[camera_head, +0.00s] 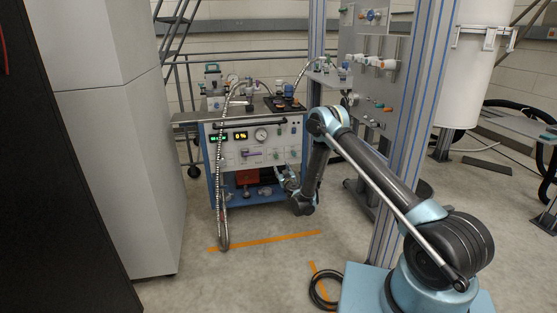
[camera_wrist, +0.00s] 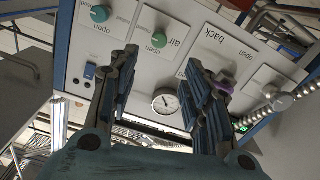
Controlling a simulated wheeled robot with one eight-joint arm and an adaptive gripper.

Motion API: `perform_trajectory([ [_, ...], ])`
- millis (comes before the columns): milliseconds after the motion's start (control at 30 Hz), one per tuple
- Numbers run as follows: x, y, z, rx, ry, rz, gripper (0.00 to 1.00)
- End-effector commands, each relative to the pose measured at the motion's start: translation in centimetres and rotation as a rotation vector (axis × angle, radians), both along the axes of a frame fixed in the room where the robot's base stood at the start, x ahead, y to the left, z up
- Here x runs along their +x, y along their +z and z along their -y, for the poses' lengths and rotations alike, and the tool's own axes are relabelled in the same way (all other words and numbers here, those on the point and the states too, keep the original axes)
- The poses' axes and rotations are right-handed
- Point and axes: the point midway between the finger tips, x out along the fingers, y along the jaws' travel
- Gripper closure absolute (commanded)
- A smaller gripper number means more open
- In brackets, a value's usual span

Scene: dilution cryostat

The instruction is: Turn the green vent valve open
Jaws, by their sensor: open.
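In the wrist view, a white panel carries two green round knobs: one (camera_wrist: 159,40) beside a label reading "air", and one (camera_wrist: 100,13) at the upper left. "open" is printed near both. I cannot read a "vent" label, so I cannot tell which is the vent valve. My gripper (camera_wrist: 160,60) is open and empty, its two fingers spread on either side of the lower green knob's line. The knob shows in the gap just past the fingertips, apart from them. In the head view my gripper (camera_head: 284,179) is by the cart's lower right front, small and partly hidden.
The panel also bears a purple knob (camera_wrist: 223,87) close to the right finger, a grey knob (camera_wrist: 283,101) and a round gauge (camera_wrist: 166,102). A braided metal hose (camera_head: 220,180) hangs down the cart's (camera_head: 235,195) front left. A grey cabinet (camera_head: 118,180) stands left; floor between is clear.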

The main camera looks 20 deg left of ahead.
Motion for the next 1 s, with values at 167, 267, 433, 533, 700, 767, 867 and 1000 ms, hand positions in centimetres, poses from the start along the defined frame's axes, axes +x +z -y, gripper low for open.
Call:
perform_trajectory([
  [167,2.9,0.0,-1.5,0.000,-0.002,0.000,0.55],
  [267,4.5,0.0,-2.4,0.000,-0.003,0.000,0.55],
  [433,7.1,0.0,-3.8,0.000,-0.004,0.000,0.55],
  [533,8.5,0.0,-4.7,0.000,-0.004,0.000,0.55],
  [700,10.6,0.0,-6.0,0.000,-0.004,0.000,0.55],
  [767,11.1,0.0,-6.3,0.000,-0.004,0.000,0.55],
  [867,11.7,0.0,-6.7,0.000,-0.003,0.000,0.55],
  [1000,12.2,0.0,-7.0,0.000,-0.003,0.000,0.55],
])
